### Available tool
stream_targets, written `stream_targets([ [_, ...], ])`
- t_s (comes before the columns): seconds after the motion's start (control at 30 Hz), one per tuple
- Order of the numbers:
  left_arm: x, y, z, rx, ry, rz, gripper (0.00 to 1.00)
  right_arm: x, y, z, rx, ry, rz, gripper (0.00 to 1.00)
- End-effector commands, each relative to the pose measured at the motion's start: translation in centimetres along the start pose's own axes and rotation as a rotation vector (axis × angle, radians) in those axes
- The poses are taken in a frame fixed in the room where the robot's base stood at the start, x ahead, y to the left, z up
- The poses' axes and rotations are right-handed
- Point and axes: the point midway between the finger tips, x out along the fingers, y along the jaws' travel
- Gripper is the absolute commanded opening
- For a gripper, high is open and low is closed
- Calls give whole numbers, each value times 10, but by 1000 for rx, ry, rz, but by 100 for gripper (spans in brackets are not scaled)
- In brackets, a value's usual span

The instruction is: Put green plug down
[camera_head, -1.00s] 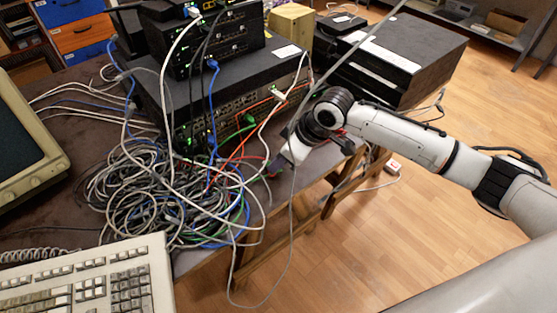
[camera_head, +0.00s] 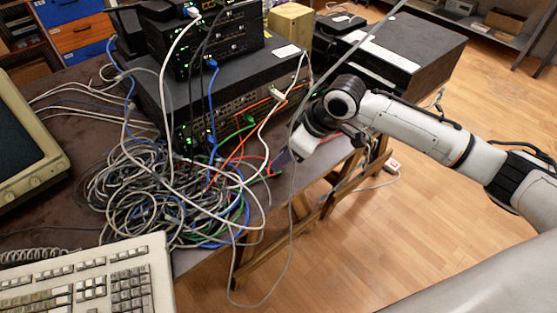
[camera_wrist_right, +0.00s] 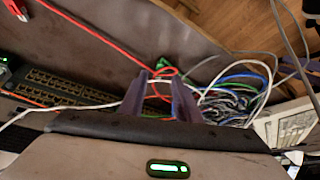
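The green plug (camera_wrist_right: 163,62) lies on the dark table top, beside a red cable, just beyond my fingertips in the right wrist view. In the head view a small green end (camera_head: 276,172) shows near the table's right edge, below my gripper. My right gripper (camera_head: 283,158) is over that edge, in front of the equipment stack. In the right wrist view its two purple fingers (camera_wrist_right: 161,84) stand apart, with nothing seen held between them. My left gripper is not in view.
A rack unit with ports (camera_head: 235,112) stands behind, with more boxes on top. A large cable tangle (camera_head: 150,195) covers the table to the left, near a keyboard (camera_head: 90,280). A red plug (camera_wrist_right: 17,10) shows in the wrist view. A grey cable hangs past the table edge.

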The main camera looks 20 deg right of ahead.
Motion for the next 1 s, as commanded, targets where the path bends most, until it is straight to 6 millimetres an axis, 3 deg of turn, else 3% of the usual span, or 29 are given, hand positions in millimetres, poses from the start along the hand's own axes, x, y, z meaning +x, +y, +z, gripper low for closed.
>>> stream_targets([
  [0.1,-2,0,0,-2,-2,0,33,-22,1,0,0,1,2,30],
  [0.33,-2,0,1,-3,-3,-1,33,-41,0,0,0,1,1,30],
  [0.83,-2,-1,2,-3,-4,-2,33,-41,-1,0,0,0,-1,30],
  [0.93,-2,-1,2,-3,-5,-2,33,-34,-13,3,-11,-1,-12,30],
  [1.0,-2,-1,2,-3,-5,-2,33,-24,-32,9,-25,-2,-27,30],
])
